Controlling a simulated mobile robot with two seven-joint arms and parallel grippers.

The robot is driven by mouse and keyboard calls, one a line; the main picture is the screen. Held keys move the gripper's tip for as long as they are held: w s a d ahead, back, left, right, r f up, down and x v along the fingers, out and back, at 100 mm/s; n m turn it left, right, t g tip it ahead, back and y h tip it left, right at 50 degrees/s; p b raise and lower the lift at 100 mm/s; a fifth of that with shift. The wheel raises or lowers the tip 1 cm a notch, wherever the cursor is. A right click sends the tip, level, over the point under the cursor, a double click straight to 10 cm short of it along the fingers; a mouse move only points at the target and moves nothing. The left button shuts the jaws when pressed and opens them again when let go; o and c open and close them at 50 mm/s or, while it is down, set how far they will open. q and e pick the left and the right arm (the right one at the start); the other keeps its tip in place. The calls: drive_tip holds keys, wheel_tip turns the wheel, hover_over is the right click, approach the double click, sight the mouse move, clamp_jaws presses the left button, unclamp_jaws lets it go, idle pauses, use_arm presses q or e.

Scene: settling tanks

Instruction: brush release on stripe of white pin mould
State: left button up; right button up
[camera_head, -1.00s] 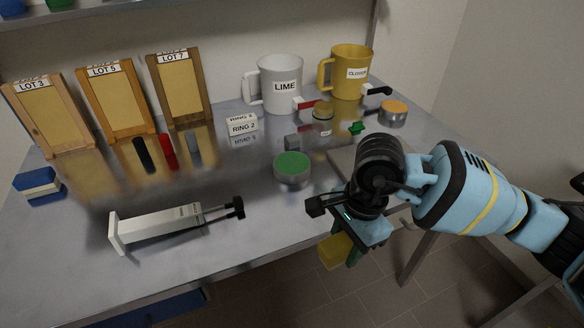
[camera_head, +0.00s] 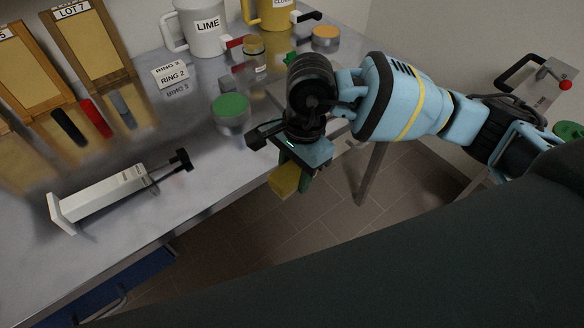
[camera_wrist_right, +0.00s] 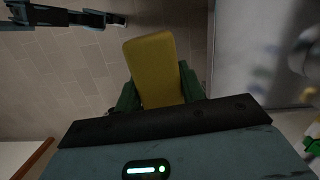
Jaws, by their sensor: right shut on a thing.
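My right gripper (camera_head: 288,170) is shut on a yellow block (camera_head: 284,181), held beyond the table's front edge above the floor. In the right wrist view the block (camera_wrist_right: 153,66) sits between the green fingers (camera_wrist_right: 157,94). A long white square-sided piece (camera_head: 100,196) with dark rods and a black end lies on the table, left of and apart from the gripper. It may be the white pin mould; its small label is unreadable and no stripe can be made out. A tin with a green top (camera_head: 231,109) stands behind and left of the gripper. My left gripper is not in view.
The steel table (camera_head: 180,225) has clear room around the white piece. Behind stand a white LIME mug (camera_head: 207,40), a yellow mug (camera_head: 268,12), an orange-topped tin (camera_head: 325,36), a RING 2 block (camera_head: 173,76) and framed boards (camera_head: 92,50). A grey panel (camera_head: 535,88) is at right.

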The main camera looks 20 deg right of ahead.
drive_tip(key=shift+s+d+n, duration=0.1)
drive_tip(key=shift+d+n, duration=0.35)
drive_tip(key=shift+n, duration=0.15)
drive_tip(key=s+d+r+n+g+h, duration=0.1)
drive_tip(key=s+d+n, duration=0.1)
drive_tip(key=d+n, duration=0.6)
drive_tip(key=n, duration=0.4)
drive_tip(key=shift+s+h, duration=0.3)
drive_tip(key=shift+w, duration=0.1)
